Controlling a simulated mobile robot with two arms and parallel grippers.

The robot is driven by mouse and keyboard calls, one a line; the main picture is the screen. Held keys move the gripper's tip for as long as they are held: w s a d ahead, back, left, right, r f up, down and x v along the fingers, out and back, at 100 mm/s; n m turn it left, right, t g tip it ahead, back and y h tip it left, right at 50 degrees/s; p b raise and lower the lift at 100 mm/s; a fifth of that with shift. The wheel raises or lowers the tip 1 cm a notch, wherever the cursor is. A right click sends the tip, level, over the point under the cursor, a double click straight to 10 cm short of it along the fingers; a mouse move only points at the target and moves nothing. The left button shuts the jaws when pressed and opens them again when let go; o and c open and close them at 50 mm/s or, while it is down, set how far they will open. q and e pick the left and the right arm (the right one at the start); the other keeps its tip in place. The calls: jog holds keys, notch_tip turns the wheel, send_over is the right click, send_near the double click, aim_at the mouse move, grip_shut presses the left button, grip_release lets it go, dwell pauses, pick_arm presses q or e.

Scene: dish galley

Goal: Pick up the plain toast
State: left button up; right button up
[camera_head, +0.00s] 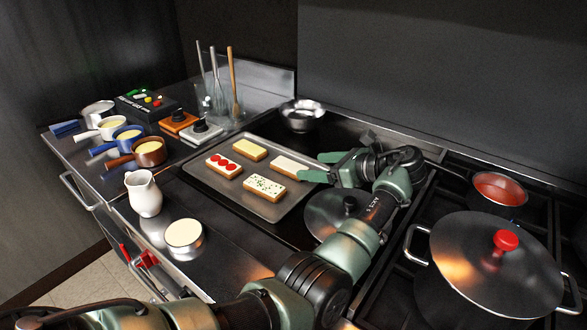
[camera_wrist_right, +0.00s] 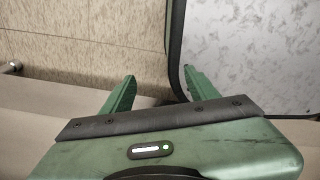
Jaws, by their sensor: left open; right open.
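Several toast slices lie on a dark metal tray (camera_head: 210,191) in the head view. Two show no separate pieces on top: a pale whitish slice (camera_head: 288,166) at the tray's right side and a yellow-topped slice (camera_head: 250,149) at the back. The others are a slice with red rounds (camera_head: 224,165) and a white slice with dark specks (camera_head: 264,186). My left gripper (camera_head: 309,166) is open at the right end of the pale slice, its green fingers close to it; contact cannot be told. My right gripper (camera_wrist_right: 160,86) is open and empty in the right wrist view.
A lidded pan (camera_head: 328,213) sits under my left arm, and a large lidded pot (camera_head: 487,268) stands on the right. A steel bowl (camera_head: 302,116) is behind the tray. A white jug (camera_head: 144,193) and a cream-filled cup (camera_head: 184,237) stand in front left.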

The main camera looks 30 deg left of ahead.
aim_at(294, 167)
pick_arm(q)
jog(key=x, duration=0.3)
jog(key=shift+s+a+f, duration=0.1)
jog(key=shift+a, duration=0.05)
jog(key=p+x, duration=0.1)
jog(key=x, duration=0.2)
jog(key=shift+a+f, duration=0.1)
jog(key=shift+f, duration=0.1)
jog(key=shift+w+a+f, duration=0.1)
jog(key=shift+w+a, duration=0.15)
jog(key=c, duration=1.4)
jog(key=shift+c, duration=0.2)
pick_arm(e)
jog(key=shift+s+r, duration=0.45)
jog(key=shift+s, duration=0.1)
